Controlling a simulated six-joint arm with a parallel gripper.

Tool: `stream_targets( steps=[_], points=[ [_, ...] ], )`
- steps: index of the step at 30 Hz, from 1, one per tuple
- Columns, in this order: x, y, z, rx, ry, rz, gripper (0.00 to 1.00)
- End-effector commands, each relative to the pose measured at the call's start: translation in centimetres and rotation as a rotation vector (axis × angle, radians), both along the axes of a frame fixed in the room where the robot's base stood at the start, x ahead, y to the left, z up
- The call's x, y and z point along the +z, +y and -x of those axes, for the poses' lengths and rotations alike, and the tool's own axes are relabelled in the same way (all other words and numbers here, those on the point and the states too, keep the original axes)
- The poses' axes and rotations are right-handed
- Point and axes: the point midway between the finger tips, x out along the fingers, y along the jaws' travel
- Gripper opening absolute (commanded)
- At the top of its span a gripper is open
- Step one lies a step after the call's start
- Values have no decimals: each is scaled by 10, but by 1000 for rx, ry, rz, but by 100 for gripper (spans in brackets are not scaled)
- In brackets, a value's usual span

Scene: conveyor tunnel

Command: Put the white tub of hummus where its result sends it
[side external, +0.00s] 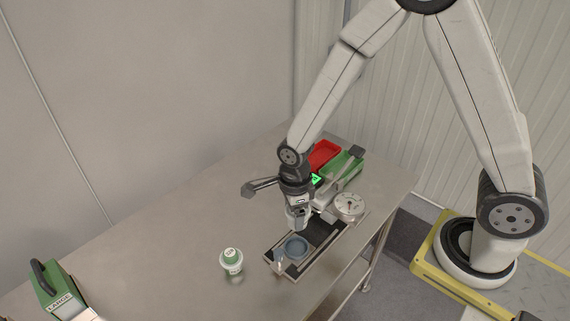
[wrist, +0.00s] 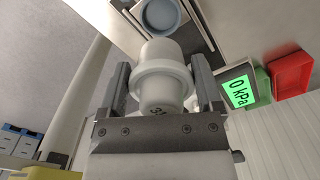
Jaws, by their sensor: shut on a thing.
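My gripper (side external: 298,212) is shut on a white tub (wrist: 160,72), which sits between the two fingers in the wrist view. The tub has a wide rim and partly hidden dark print. In the side view its lower part shows under my gripper, near a blue-grey round cup (side external: 293,248) on a dark fixture (side external: 275,259). The cup also shows beyond the tub in the wrist view (wrist: 160,17). A lit green display (wrist: 239,92) reads "0 kPa". A red bin (wrist: 291,73) and a green bin (wrist: 262,86) are beside it.
A white tub with a green lid (side external: 231,257) stands on the steel table (side external: 180,265) left of the fixture. A round dial (side external: 348,206) is right of my gripper. A green device (side external: 53,288) stands at the table's left end. The table's left middle is clear.

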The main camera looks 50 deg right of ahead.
Motion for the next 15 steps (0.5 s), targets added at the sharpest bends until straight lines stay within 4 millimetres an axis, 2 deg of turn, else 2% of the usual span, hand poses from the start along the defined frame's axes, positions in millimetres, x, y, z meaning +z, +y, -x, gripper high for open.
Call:
stream_targets(
  steps=[15],
  points=[
    [47, 0, 0, 0, -3, -1, 0]
  ],
)
